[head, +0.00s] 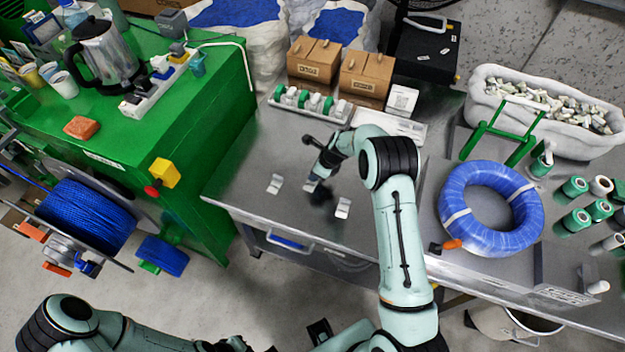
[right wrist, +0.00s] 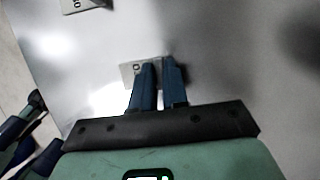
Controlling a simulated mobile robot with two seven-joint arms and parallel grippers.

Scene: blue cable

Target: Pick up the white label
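Three small white labels show on the grey metal table (head: 240,195) in the head view. One label (head: 275,184) lies at the left and one (head: 343,208) at the right. A third label (head: 311,184) is at the tips of my right gripper (head: 316,188), which points down at the table. In the right wrist view this label (right wrist: 128,72) is at the blue fingertips (right wrist: 160,66), partly behind the left finger. The fingers are close together with a narrow gap; I cannot tell whether they hold it. My left gripper (head: 237,346) is at the bottom edge, its fingers unclear.
A rack of white and green spools (head: 310,103) and cardboard boxes (head: 316,62) stand at the table's back. A blue cable coil (head: 490,208) lies at the right. A green bench (head: 130,130) stands at the left. The table's left front is clear.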

